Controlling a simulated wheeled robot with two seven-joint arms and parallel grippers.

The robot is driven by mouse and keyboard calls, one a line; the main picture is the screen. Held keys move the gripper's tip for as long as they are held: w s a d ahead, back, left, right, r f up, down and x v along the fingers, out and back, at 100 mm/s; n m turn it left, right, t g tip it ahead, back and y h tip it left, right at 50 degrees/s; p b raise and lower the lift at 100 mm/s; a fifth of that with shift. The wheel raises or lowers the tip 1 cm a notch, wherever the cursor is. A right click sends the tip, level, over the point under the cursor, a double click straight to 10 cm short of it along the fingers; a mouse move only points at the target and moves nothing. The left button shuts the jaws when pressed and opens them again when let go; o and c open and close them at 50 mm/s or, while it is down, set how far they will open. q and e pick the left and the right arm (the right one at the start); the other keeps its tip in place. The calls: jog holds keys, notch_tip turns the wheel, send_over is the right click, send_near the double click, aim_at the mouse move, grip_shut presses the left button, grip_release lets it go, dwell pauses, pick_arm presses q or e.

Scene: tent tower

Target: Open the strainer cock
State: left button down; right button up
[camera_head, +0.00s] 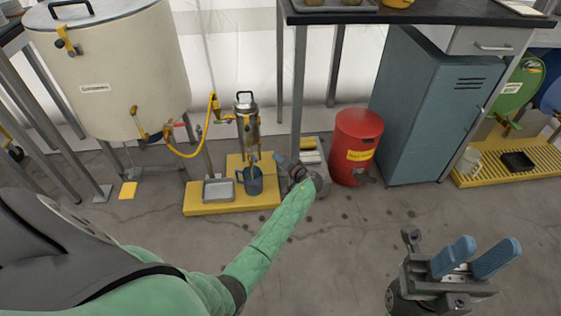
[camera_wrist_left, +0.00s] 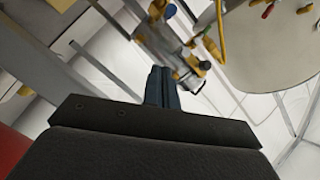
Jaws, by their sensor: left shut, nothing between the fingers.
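The strainer (camera_head: 247,125) is an upright metal cylinder with a handled lid and yellow fittings. It also shows tilted in the left wrist view (camera_wrist_left: 160,40). A small blue handle (camera_head: 252,157) is at its lower end, and a blue knob (camera_wrist_left: 171,11) shows there in the wrist view. I cannot tell the cock's exact position. My left gripper (camera_head: 280,160) is just right of the strainer's lower part. Its fingers (camera_wrist_left: 162,85) are shut and empty, pointing towards the strainer, apparently apart from it. My right gripper (camera_head: 484,251) is open and empty at the lower right.
A blue jug (camera_head: 251,184) and a grey tray (camera_head: 218,190) stand on a yellow platform (camera_head: 205,210) below the strainer. A yellow hose (camera_head: 187,154) joins the large tank (camera_head: 115,75). A red bin (camera_head: 355,150) and table legs stand to the right. The front floor is clear.

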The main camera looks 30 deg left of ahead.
aim_at(253, 156)
pick_arm(q)
jog(key=a+f+b, duration=0.1)
jog(key=a+f, duration=0.2)
jog(key=a, duration=0.4)
jog(key=shift+s+a, duration=0.2)
jog(key=shift+s, duration=0.1)
